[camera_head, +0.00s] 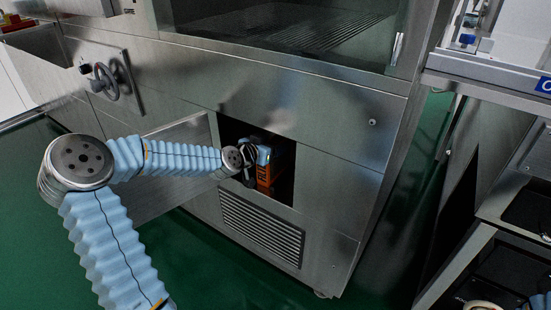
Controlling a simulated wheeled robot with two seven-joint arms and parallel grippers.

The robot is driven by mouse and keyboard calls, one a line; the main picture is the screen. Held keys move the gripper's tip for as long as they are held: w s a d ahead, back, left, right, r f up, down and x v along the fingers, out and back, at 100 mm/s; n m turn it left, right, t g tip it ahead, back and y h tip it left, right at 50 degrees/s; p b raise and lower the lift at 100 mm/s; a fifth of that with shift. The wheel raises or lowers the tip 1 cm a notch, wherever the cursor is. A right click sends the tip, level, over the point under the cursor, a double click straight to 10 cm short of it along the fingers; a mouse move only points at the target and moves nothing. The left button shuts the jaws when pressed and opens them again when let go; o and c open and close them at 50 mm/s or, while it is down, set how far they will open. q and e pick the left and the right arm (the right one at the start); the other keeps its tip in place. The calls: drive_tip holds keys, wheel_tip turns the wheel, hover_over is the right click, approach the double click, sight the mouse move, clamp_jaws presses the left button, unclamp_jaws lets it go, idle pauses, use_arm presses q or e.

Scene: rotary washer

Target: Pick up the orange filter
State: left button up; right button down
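The orange filter (265,180) stands inside a dark square opening low in the front of the steel washer (335,125). Only part of its orange side shows, with dark markings on it. My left arm comes in from the left, and my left gripper (259,158) is at the opening, right at the upper part of the filter. The wrist and the dark opening hide its fingertips, so I cannot tell whether they are open or shut, or whether they touch the filter.
The opening's door (165,170) is swung out to the left, behind my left arm. A vent grille (262,228) is below the opening. A handwheel (106,80) sticks out at the upper left. Steel benches (490,70) stand at the right. Green floor (200,275) is clear in front.

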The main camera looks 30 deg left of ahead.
use_arm(q)
drive_tip(key=c, duration=1.2)
clamp_jaws()
drive_tip(key=shift+r, duration=0.2)
